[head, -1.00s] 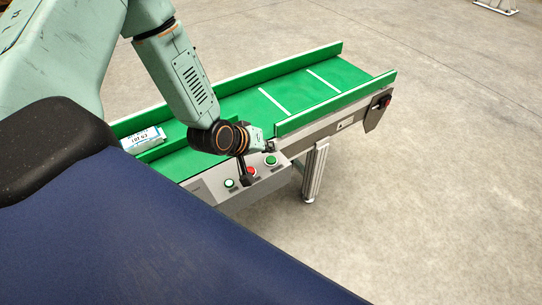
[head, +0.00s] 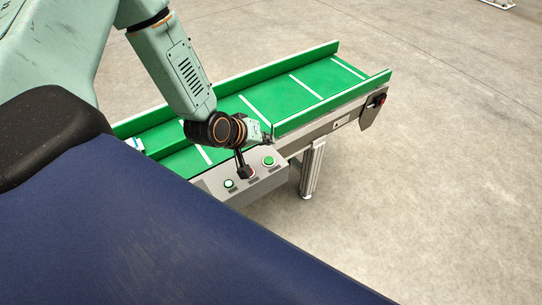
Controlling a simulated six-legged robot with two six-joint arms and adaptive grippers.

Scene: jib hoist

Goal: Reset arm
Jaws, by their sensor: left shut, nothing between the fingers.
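My left gripper (head: 245,173) is shut and empty. Its dark fingers point down at the control box (head: 212,184) on the near side of the conveyor, right over the red button (head: 252,173). The fingers cover most of that button, and I cannot tell whether they touch it. A green button (head: 229,184) is to the left and another green button (head: 268,161) to the right. My right gripper is out of view.
The green conveyor belt (head: 275,108) with white cross lines runs from left to upper right between green side rails. A white and blue parcel (head: 135,143) shows only in part at the left. The concrete floor (head: 430,200) at the right is clear.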

